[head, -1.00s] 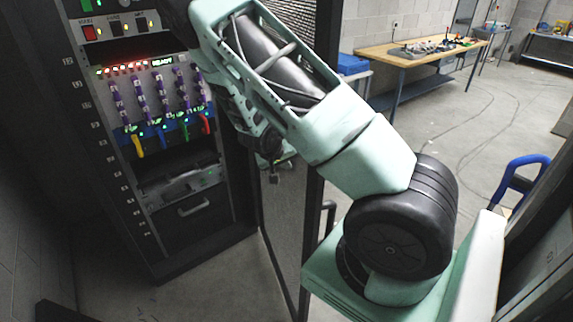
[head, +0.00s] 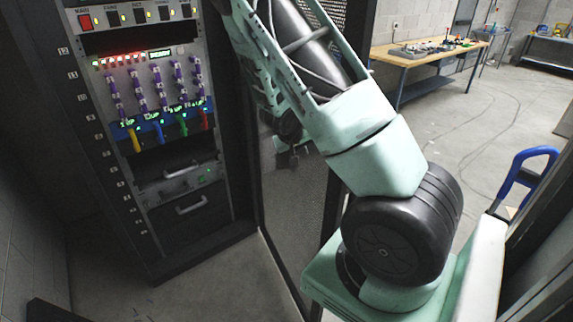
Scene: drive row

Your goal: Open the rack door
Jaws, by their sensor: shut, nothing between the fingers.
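The rack door (head: 300,225) is a dark perforated panel in a black frame. It stands open, swung out from the right edge of the equipment rack (head: 245,150), with the rack front uncovered. My arm crosses in front of the door's upper part and hides much of it. My gripper (head: 291,160) is small and dark, below the forearm, in front of the door's inner face. It is shut and holds nothing. I cannot tell whether it touches the panel. The door's handle is hidden behind my arm.
The rack holds a red switch (head: 85,21), lit modules, coloured cables (head: 158,134) and drawers with handles. A wooden workbench (head: 425,52) stands at the back right. A blue tubular handle (head: 527,178) is at the right. Open concrete floor (head: 480,120) lies beyond the door.

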